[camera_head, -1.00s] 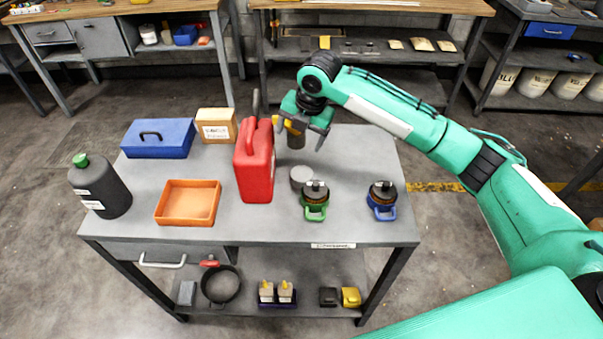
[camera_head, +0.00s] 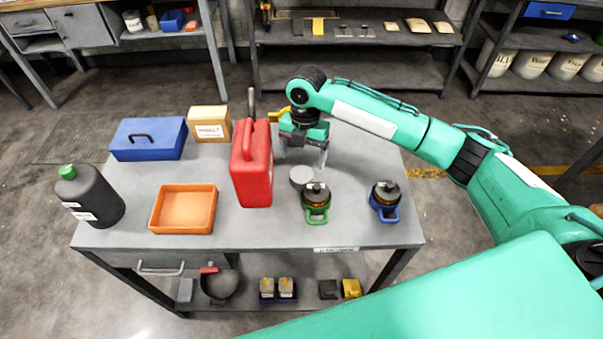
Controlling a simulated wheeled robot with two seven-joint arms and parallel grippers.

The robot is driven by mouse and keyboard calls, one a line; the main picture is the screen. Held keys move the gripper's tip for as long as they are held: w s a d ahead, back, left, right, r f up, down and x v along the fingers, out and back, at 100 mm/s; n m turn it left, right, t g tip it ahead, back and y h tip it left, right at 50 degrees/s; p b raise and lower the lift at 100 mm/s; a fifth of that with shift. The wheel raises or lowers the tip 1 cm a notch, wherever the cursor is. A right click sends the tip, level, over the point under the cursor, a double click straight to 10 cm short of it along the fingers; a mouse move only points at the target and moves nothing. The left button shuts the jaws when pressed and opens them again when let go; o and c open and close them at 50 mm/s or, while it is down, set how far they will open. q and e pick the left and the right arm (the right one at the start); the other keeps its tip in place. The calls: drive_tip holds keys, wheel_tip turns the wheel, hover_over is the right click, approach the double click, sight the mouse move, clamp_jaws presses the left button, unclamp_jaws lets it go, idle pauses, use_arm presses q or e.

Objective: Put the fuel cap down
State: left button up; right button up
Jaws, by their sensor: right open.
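The red fuel can (camera_head: 252,175) stands upright left of the gripper. My left gripper is not in view.
Two jars with a green handle (camera_head: 316,207) and a blue handle (camera_head: 385,207) stand at front right. An orange tray (camera_head: 184,224), blue box (camera_head: 148,140), cardboard box (camera_head: 210,125) and dark bottle (camera_head: 92,198) fill the left. The table's back right is clear.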

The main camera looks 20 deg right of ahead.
sight(302, 174)
drive_tip(key=shift+w+f, duration=0.15)
drive_tip(key=shift+f, duration=0.75)
drive_tip(key=f, duration=0.1)
drive_tip(key=f+p, duration=0.1)
drive_tip(key=f, duration=0.1)
drive_tip(key=s+f+p, duration=0.1)
drive_tip(key=shift+a+f, duration=0.2)
drive_tip(key=shift+f, duration=0.4)
drive_tip(key=c, duration=1.1)
drive_tip(key=shift+r, duration=0.1)
drive_tip(key=shift+c, duration=0.2)
